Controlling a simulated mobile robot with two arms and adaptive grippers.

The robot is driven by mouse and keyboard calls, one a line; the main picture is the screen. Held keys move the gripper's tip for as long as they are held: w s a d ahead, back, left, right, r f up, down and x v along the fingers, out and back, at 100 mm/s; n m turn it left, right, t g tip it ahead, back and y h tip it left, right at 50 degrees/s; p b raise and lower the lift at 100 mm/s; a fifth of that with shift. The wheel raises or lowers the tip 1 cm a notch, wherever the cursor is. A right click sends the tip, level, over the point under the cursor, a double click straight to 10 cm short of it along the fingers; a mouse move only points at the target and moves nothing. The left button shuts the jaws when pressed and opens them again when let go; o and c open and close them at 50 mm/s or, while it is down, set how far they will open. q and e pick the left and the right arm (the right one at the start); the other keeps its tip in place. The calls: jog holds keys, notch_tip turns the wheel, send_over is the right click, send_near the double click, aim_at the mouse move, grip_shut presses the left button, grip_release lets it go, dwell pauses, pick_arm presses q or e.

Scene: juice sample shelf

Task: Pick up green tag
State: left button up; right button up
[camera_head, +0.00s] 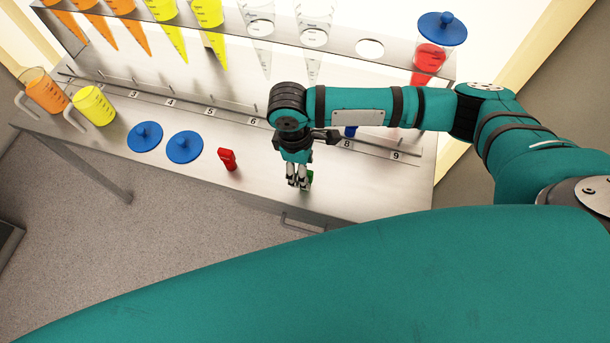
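The green tag (308,181) lies at the front of the steel bench, right of the red tag. Only a small part shows, because my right gripper (299,184) covers much of it. The gripper points down with its fingertips right at the tag. I cannot tell whether the fingers are closed on it or just beside it. My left gripper is not in view.
A red tag (228,159) and two blue lids (145,137) (184,147) lie left on the bench (370,190). Orange (46,92) and yellow (94,106) beakers stand far left. A rack (340,45) holds several cones and a blue-lidded red vessel (430,60).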

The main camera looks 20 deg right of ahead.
jog(key=shift+f, duration=0.25)
jog(key=shift+s+f, duration=0.15)
jog(key=shift+f, duration=0.1)
jog(key=f, duration=0.4)
jog(key=shift+s+d+f+p, duration=0.2)
jog(key=shift+d+p, duration=0.1)
jog(key=shift+f, duration=0.15)
jog(key=c, duration=0.6)
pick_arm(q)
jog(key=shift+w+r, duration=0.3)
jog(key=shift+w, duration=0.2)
pick_arm(e)
jog(key=c, duration=0.5)
